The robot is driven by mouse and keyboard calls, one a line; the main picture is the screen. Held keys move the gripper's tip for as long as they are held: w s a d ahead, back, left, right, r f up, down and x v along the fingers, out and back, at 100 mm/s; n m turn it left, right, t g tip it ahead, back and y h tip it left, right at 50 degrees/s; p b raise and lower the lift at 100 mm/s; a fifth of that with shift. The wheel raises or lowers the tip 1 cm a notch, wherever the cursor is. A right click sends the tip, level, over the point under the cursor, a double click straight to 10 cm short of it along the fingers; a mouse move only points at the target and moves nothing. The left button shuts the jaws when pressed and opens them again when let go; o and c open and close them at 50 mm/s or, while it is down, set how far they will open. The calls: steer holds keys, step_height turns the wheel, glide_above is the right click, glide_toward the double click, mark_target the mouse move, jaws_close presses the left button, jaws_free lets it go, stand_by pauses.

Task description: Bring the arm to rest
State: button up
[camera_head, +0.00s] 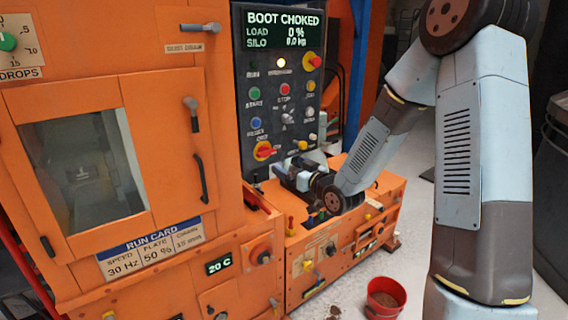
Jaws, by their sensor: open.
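My arm (459,150) rises on the right of the view in grey links, bends at a dark elbow at the top, and reaches down and left to its wrist (333,198). My gripper (281,172) is at the end, just below the control panel (283,100) and above the orange lower cabinet (350,247). It is open. Its fingertips are small and dark here, and I see nothing held between them. I cannot tell whether it touches the panel or cabinet.
The panel display (284,31) reads "BOOT CHOKED", load 0%. An orange machine door with a window (85,170) stands at left. A red bucket (384,298) with brown material stands on the floor by the cabinet. A dark drum-like object (553,190) is at the right edge.

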steer(key=shift+s+d, duration=0.35)
steer(key=shift+s, duration=0.15)
steer(key=s+d+r+m+g+h, duration=0.3)
steer(key=s+d+r+g+h, duration=0.2)
steer(key=s+d+r+h, duration=0.65)
steer(key=s+d+r+m+g, duration=0.1)
steer(key=s+d+g, duration=0.1)
steer(key=s, duration=0.9)
steer(key=s+d+r+m+g+y, duration=0.1)
steer(key=s+d+m+g, duration=0.1)
steer(key=s, duration=0.9)
steer(key=shift+s+d+m, duration=0.3)
steer(key=shift+s+d, duration=0.05)
steer(key=shift+y, duration=0.25)
